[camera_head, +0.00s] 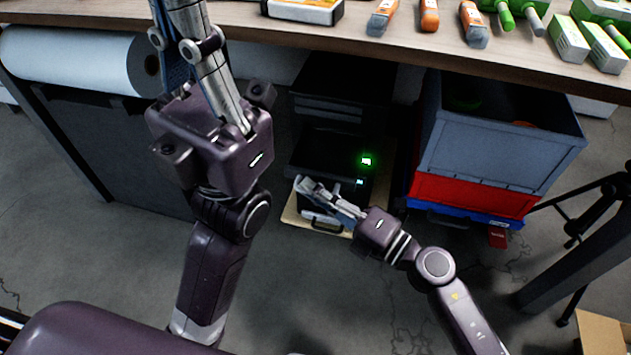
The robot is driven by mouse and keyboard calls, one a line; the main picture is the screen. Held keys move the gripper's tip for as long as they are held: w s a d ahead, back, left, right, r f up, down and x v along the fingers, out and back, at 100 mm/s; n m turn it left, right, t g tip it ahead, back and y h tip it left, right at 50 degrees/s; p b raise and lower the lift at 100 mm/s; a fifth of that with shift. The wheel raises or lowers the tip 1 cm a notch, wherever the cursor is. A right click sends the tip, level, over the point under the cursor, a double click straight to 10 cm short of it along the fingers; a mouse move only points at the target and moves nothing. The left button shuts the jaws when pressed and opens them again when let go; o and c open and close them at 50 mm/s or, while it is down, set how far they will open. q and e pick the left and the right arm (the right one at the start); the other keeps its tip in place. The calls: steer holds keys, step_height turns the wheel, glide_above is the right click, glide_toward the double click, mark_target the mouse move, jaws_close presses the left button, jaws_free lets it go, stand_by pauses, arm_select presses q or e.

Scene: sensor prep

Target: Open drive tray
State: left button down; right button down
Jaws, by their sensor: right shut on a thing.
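A black drive unit (325,152) stands under the workbench, with a lit green indicator (366,161) on its front right. My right gripper (306,188) reaches in from the lower right to the unit's lower front. It is shut on the drive tray at that front; the fingers hide most of the contact. My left gripper (180,15) points up past the bench edge at the upper left, away from the unit. Its fingertips are cut off by the frame.
The workbench (350,32) overhangs the unit and carries orange and green tools. Blue and red crates (490,135) stand close right of the unit. A paper roll (80,60) hangs at the left. A tripod leg (575,250) stands at the right. The floor in front is clear.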

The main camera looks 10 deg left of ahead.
steer(key=shift+f, duration=0.1)
steer(key=c, duration=2)
jaws_free()
steer(key=shift+c, duration=0.2)
steer(key=shift+d, duration=0.1)
steer(key=v, duration=1.1)
steer(key=shift+s+d, duration=0.2)
steer(key=shift+d, duration=0.2)
